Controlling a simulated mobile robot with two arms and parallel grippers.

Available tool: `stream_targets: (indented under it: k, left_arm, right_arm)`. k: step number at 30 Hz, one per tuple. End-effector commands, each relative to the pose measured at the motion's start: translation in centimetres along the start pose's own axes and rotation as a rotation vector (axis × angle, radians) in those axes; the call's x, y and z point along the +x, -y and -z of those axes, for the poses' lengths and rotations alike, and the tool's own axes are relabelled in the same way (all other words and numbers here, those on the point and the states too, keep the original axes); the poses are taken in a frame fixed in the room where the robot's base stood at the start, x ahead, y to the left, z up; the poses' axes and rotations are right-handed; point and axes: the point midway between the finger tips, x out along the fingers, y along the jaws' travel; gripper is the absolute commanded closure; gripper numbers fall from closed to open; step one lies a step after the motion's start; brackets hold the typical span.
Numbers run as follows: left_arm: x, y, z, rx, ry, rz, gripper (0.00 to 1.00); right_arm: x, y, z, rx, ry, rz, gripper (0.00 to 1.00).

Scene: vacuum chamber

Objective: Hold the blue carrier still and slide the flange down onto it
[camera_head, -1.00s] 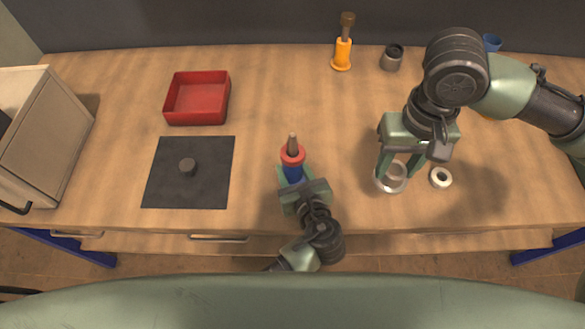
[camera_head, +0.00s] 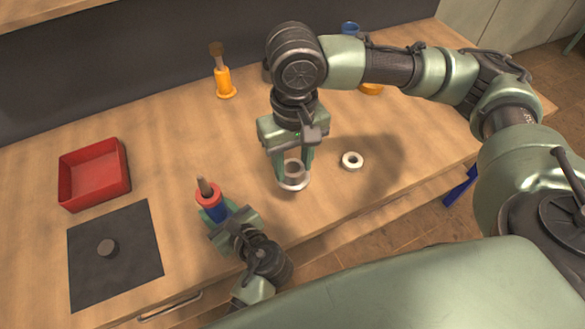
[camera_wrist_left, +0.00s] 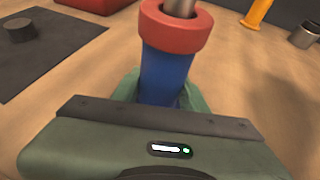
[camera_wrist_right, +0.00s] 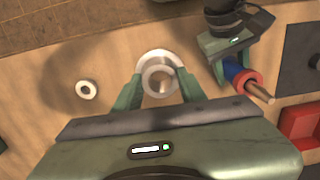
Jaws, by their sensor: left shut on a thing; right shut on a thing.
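The blue carrier (camera_head: 217,214) stands upright near the table's front edge, with a red ring (camera_head: 208,198) and a brown-grey rod at its top. My left gripper (camera_head: 227,221) is shut on its blue body, which also shows in the left wrist view (camera_wrist_left: 165,76). The flange (camera_head: 294,184), a silvery ring with a short tube, is to the right of the carrier, apart from it. My right gripper (camera_head: 292,169) points down and is shut on the flange, also seen in the right wrist view (camera_wrist_right: 147,62). I cannot tell whether the flange touches the table.
A small white ring (camera_head: 352,160) lies right of the flange. A red tray (camera_head: 95,174) and a dark mat (camera_head: 130,262) with a grey knob (camera_head: 108,248) are at the left. An orange part (camera_head: 224,84) stands at the back. The table between carrier and flange is clear.

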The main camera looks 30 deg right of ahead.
Motion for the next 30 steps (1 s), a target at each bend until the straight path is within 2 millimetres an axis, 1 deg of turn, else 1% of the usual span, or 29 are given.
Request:
stream_targets:
  k: [1, 2, 3, 5, 6, 9, 12, 15, 18, 22, 26, 30]
  left_arm:
    - [-0.1, 0.0, 0.2, 0.003, -0.004, 0.0, 0.95]
    - [-0.1, 0.0, 0.2, 0.003, -0.004, 0.001, 0.95]
    - [-0.1, 0.0, 0.2, 0.003, -0.004, 0.001, 0.95]
    - [-0.1, 0.0, 0.2, 0.003, -0.004, 0.001, 0.95]
    - [-0.1, 0.0, 0.2, 0.003, -0.004, 0.001, 0.95]
    - [-0.1, 0.0, 0.2, 0.003, -0.004, 0.001, 0.95]
    - [0.0, 0.0, 0.2, 0.003, -0.004, 0.001, 0.95]
    - [0.0, 0.0, 0.2, 0.003, -0.004, 0.0, 0.95]
    - [0.0, 0.0, 0.2, 0.002, -0.004, 0.0, 0.95]
    - [0.0, 0.0, 0.2, 0.002, -0.004, -0.001, 0.95]
    - [0.0, 0.0, 0.2, 0.002, -0.003, -0.001, 0.95]
    - [0.0, 0.0, 0.2, 0.002, -0.003, -0.001, 0.95]
  right_arm:
    - [-0.6, 1.6, 1.1, -0.004, -0.003, 0.009, 1.0]
    - [-0.9, 2.6, 1.7, -0.004, -0.002, 0.012, 1.0]
    - [-1.4, 3.9, 2.6, -0.005, -0.002, 0.016, 1.0]
    - [-2.1, 6.1, 3.7, -0.006, 0.001, 0.019, 1.0]
    - [-2.7, 7.5, 4.4, -0.006, 0.001, 0.019, 1.0]
    - [-4.0, 10.8, 5.8, -0.007, 0.002, 0.014, 1.0]
    - [-5.1, 13.6, 6.5, -0.006, 0.0, 0.004, 1.0]
    - [-5.9, 15.6, 7.0, -0.006, -0.002, -0.005, 1.0]
    - [-6.3, 16.6, 7.1, -0.004, -0.003, -0.011, 1.0]
    - [-6.3, 17.1, 7.2, -0.003, -0.004, -0.014, 1.0]
    - [-5.8, 17.1, 7.2, -0.002, -0.003, -0.013, 1.0]
    - [-4.7, 17.0, 7.2, -0.002, -0.003, -0.014, 1.0]
